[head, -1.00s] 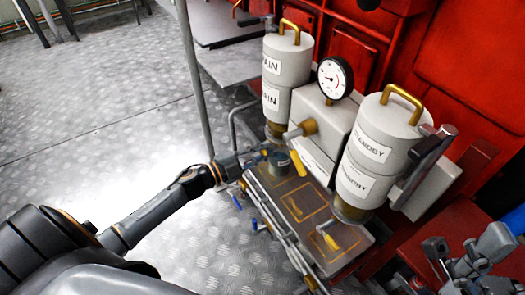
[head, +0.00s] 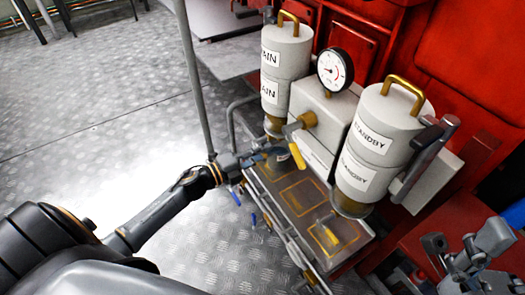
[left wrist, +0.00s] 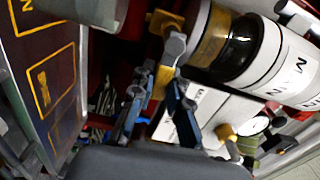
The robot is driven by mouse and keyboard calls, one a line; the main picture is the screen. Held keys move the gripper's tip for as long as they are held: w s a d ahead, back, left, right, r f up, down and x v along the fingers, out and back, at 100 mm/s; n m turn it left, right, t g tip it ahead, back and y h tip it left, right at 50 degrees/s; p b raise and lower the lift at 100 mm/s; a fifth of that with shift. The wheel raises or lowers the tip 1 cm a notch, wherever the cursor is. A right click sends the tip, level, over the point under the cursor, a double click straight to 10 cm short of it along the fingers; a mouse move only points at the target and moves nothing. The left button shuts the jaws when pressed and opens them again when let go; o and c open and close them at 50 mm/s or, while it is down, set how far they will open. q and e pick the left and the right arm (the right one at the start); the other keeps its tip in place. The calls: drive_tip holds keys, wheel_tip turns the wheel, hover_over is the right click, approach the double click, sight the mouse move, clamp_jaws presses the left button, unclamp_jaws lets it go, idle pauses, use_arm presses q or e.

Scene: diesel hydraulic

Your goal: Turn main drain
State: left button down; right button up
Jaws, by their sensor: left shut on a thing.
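The main filter canister (head: 285,72), white and labelled MAIN, stands at the back of the unit; its lower part and brass collar show in the left wrist view (left wrist: 270,55). Its drain valve has a brass fitting (left wrist: 165,22), a grey stem and a yellow handle (left wrist: 159,82). My left gripper (head: 276,153) is beneath this canister, its two fingers (left wrist: 158,95) shut on the yellow handle. The gripper hides the valve in the head view. My right gripper (head: 450,243) is at the lower right, open and empty, away from the main drain.
The standby canister (head: 375,140) stands right of the gauge (head: 335,69). A yellow lever (head: 297,156) hangs close beside my left gripper. A tray (head: 348,246) with yellow squares lies below. A vertical post (head: 192,80) stands left.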

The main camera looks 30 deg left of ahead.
use_arm(q)
drive_tip(key=shift+f+m, duration=0.15)
drive_tip(key=shift+m, duration=0.15)
drive_tip(key=c, duration=1.3)
unclamp_jaws()
drive_tip(key=v, duration=1.2)
drive_tip(key=shift+a, duration=0.1)
